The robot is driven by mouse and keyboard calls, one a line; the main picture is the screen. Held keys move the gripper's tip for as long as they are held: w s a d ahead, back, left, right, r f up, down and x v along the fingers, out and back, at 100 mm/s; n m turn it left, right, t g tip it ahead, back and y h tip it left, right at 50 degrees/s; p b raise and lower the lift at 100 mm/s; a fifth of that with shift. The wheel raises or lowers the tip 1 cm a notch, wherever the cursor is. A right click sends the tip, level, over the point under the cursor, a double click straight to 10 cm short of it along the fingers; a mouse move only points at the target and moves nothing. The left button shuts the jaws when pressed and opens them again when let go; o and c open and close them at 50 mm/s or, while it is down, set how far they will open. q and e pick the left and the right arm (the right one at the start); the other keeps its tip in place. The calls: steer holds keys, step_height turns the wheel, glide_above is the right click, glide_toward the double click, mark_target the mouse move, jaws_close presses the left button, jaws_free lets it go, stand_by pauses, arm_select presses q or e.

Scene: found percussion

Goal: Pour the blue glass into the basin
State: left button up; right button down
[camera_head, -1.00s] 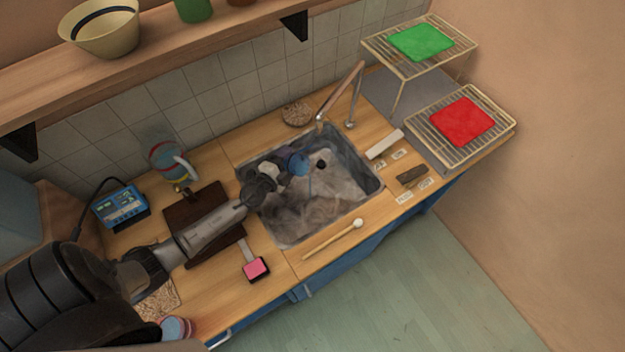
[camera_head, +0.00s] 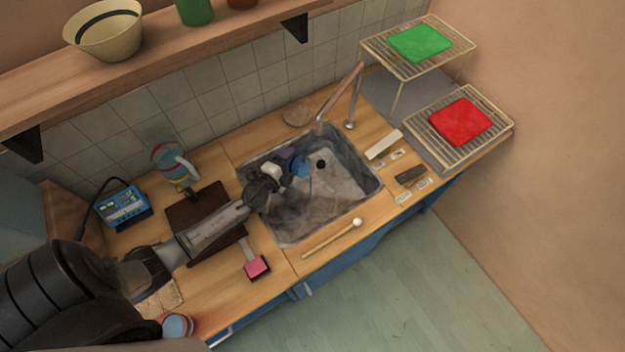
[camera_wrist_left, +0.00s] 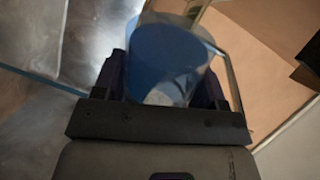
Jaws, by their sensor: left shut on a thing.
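The blue glass (camera_head: 300,166) is held over the basin (camera_head: 372,186) by my left gripper (camera_head: 283,171). In the left wrist view the blue glass (camera_wrist_left: 165,60) sits between the two fingers of my left gripper (camera_wrist_left: 168,85), which is shut on it. The glass looks tipped over. A faint bluish streak shows below it in the head view, but I cannot tell how much liquid is left inside. The basin is a grey metal sink with a dark drain. My right gripper is not in view.
A faucet (camera_head: 345,95) stands behind the basin. A mallet (camera_head: 333,239) lies along the front edge. Wire racks with green (camera_head: 420,43) and red (camera_head: 461,121) cloths stand right.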

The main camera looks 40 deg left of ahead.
arm_select(q)
steer(key=shift+w+d+r, duration=0.1)
steer(key=shift+w+r, duration=0.05)
steer(key=shift+r, duration=0.05)
steer(key=shift+d+m+p, duration=0.2)
steer(key=shift+m+p, duration=0.1)
steer(key=shift+p, duration=0.05)
steer(key=shift+r, duration=0.15)
steer(key=shift+d, duration=0.15)
steer(key=shift+r+m+p, duration=0.15)
steer(key=shift+m+p, duration=0.15)
steer(key=shift+p, duration=0.05)
steer(key=shift+y, duration=0.3)
steer(key=shift+r+m, duration=0.15)
steer(key=shift+m, duration=0.15)
steer(key=shift+d+p, duration=0.1)
steer(key=shift+p, duration=0.25)
steer(key=shift+r, duration=0.15)
